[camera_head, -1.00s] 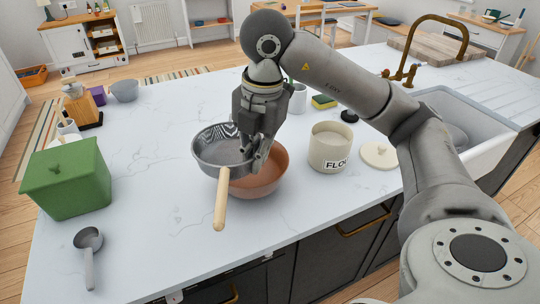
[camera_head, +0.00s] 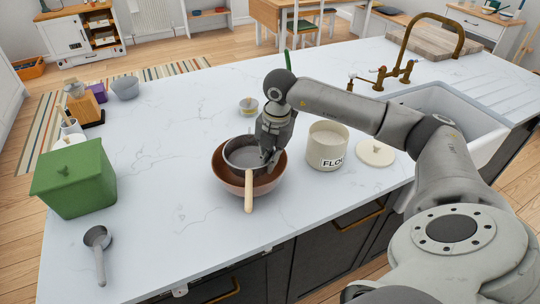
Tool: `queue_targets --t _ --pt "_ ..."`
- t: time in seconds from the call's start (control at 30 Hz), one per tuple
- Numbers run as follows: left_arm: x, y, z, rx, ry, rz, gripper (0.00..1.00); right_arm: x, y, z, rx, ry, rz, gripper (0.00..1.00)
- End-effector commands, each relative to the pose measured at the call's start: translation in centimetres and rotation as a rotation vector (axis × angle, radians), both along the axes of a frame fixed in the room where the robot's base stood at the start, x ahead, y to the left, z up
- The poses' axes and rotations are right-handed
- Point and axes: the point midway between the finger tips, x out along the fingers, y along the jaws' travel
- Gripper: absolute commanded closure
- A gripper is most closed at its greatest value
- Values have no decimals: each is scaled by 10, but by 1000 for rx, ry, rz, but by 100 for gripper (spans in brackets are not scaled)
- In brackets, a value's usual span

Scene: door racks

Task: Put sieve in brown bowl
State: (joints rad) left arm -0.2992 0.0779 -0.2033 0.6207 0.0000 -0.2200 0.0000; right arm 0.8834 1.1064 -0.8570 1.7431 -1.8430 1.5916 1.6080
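The sieve (camera_head: 244,152), grey with a pale wooden handle (camera_head: 249,192), sits within the rim of the brown bowl (camera_head: 222,179) on the white counter. Its handle sticks out over the bowl's near edge. My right gripper (camera_head: 268,158) reaches down to the right side of the sieve, at its rim. The fingers are small and partly overlap the sieve, so whether they grip the rim is unclear. My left gripper is out of view.
A cream flour canister (camera_head: 325,149) stands right of the bowl, its lid (camera_head: 375,153) beside it. A green box (camera_head: 75,182) and a grey scoop (camera_head: 97,250) are at left. The sink (camera_head: 470,115) is at right.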

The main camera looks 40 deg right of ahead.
Motion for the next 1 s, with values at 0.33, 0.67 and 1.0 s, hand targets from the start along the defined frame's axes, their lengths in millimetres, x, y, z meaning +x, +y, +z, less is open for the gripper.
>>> queue_targets --t 0.33,0.67,1.0 --pt "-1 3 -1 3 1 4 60 0 0 -5 0 -2 0 100" --pt "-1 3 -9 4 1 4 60 0 0 -15 0 -2 0 100" --pt "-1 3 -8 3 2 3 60 0 0 -14 0 -1 0 73"
